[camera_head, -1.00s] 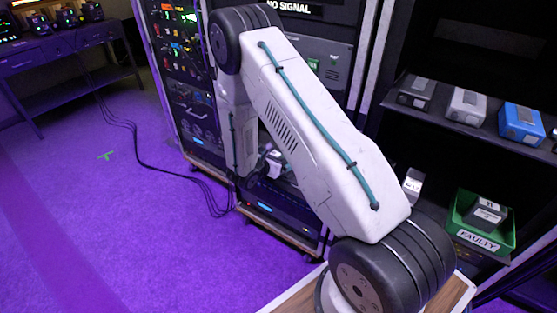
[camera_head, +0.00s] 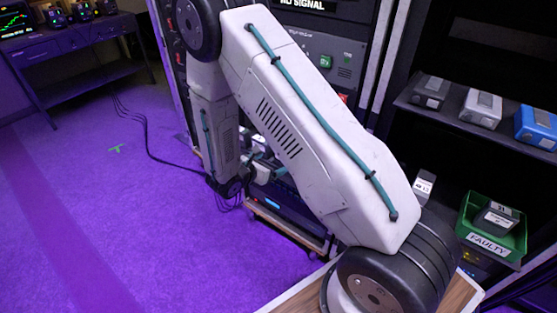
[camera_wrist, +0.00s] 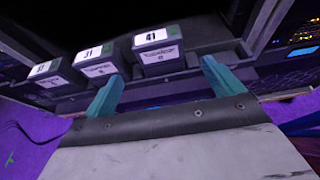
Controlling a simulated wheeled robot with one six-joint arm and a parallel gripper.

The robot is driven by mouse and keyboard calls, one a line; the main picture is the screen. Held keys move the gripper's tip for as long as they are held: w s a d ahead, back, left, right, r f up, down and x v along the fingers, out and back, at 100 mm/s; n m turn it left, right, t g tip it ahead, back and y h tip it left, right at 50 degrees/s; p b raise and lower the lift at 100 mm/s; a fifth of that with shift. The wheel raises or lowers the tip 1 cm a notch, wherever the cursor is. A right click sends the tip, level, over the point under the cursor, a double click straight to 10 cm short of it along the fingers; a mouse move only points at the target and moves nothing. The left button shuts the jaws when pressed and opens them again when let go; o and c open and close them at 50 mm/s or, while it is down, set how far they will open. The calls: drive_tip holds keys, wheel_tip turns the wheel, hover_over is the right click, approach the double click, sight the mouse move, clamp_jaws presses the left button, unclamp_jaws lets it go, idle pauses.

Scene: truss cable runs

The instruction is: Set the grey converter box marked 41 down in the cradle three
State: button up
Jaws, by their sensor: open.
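The grey converter box marked 41 (camera_wrist: 157,50) is upright in the wrist view, at the right end of a row of similar boxes. A box marked 31 (camera_wrist: 97,64) is beside it, and another box (camera_wrist: 54,77) with a hard-to-read number is at the far left. The boxes stand along a dark ledge; I cannot make out cradle numbers. My gripper (camera_wrist: 163,84) is open, with its teal fingers apart and nothing gripped. Box 41 shows beyond and between the fingertips, with no clear contact. In the head view my arm largely hides the gripper area.
Right shelf holds a dark-grey box (camera_head: 431,92), a light-grey box (camera_head: 482,108) and a blue box (camera_head: 537,125). Below, a green FAULTY bin (camera_head: 489,240) holds a grey box (camera_head: 497,217). A bench (camera_head: 81,60) stands back left. Cables trail over otherwise open purple floor.

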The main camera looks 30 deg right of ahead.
drive_tip(key=s+d+r+m+g+y, duration=0.15)
drive_tip(key=s+r+m, duration=0.25)
drive_tip(key=r, duration=0.4)
drive_tip(key=s+r+m+g+y, duration=0.1)
drive_tip(key=s+r+m+g, duration=0.2)
drive_tip(key=s+r+m, duration=0.35)
drive_tip(key=s+d+r+m+g+y, duration=0.1)
drive_tip(key=s+r+m+g, duration=0.15)
drive_tip(key=r, duration=0.65)
drive_tip(key=s+a+r+m+t+y, duration=0.2)
drive_tip(key=s+a+r+m+y, duration=0.2)
drive_tip(key=s, duration=0.5)
drive_tip(key=s+a+r+m+t+y, duration=0.1)
drive_tip(key=s+a+r+m+y, duration=0.4)
drive_tip(key=s, duration=0.4)
drive_tip(key=shift+s+a+r+t, duration=0.15)
drive_tip(key=shift+a+r+t, duration=0.3)
drive_tip(key=shift+a, duration=0.7)
drive_tip(key=shift+d, duration=0.1)
